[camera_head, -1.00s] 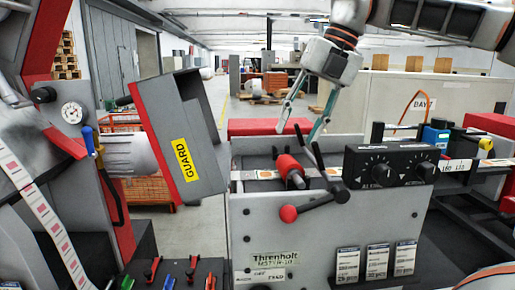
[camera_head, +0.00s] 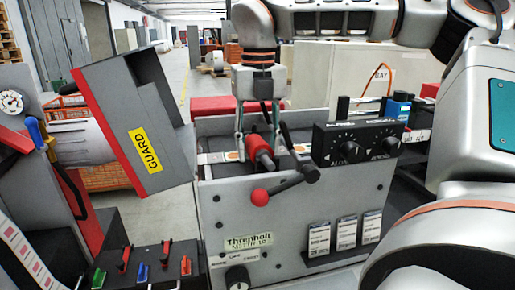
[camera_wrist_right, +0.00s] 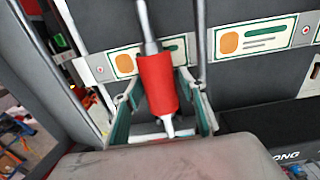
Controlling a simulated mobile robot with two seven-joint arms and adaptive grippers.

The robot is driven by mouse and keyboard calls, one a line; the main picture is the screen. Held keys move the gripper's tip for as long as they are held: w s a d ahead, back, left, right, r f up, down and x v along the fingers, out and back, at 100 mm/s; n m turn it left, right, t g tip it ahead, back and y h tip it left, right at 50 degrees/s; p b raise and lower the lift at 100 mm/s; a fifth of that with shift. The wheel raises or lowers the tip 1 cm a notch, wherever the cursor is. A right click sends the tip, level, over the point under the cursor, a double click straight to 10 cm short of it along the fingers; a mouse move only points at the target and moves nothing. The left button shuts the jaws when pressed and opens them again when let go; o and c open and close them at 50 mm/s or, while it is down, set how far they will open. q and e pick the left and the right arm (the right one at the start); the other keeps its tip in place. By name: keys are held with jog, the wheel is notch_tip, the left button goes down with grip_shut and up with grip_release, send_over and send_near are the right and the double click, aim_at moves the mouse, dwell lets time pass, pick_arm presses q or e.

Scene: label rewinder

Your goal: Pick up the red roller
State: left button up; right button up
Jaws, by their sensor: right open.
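The red roller (camera_head: 260,146) sticks out on its shaft from the front of the grey label machine, above the label strip. My right gripper (camera_head: 258,155) reaches down over it from above, one finger on each side. In the right wrist view, the red roller (camera_wrist_right: 157,82) lies between the two green-grey fingers (camera_wrist_right: 155,105), slightly tilted. The fingers are open, and I see a gap on both sides of the roller. The roller is still on its shaft. My left gripper is out of view.
A black knob box (camera_head: 357,144) is to the right. The tilted grey guard (camera_head: 140,115) stands at left, with free space between it and the roller.

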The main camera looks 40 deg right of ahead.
jog(key=shift+f, duration=0.2)
grip_shut()
